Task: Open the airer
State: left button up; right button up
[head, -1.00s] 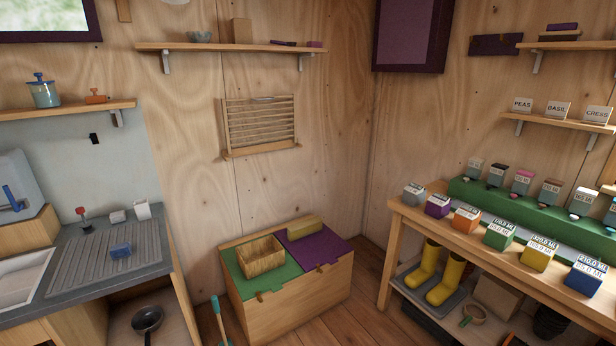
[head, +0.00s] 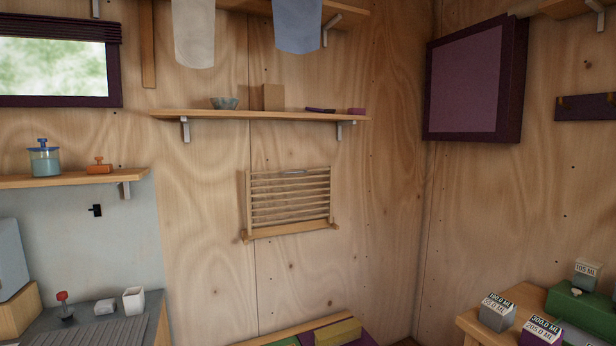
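The airer (head: 290,204) is a wooden rack of several horizontal slats, folded up flat against the plywood wall in the middle of the head view. Its slats sit above a thicker wooden base bar (head: 292,230).
A shelf (head: 262,115) with a bowl and boxes runs above the airer. Two cloths (head: 296,25) hang higher up. Below is a chest with a yellow block (head: 338,333). A counter (head: 90,322) stands left, a table (head: 470,325) right. The wall around the airer is clear.

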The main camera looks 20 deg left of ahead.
aim_at(248, 175)
jog(key=i+j+z, duration=0.2)
jog(key=i, duration=0.35)
jog(key=i+j+z, duration=0.2)
jog(key=i, duration=0.4)
jog(key=l, duration=0.1)
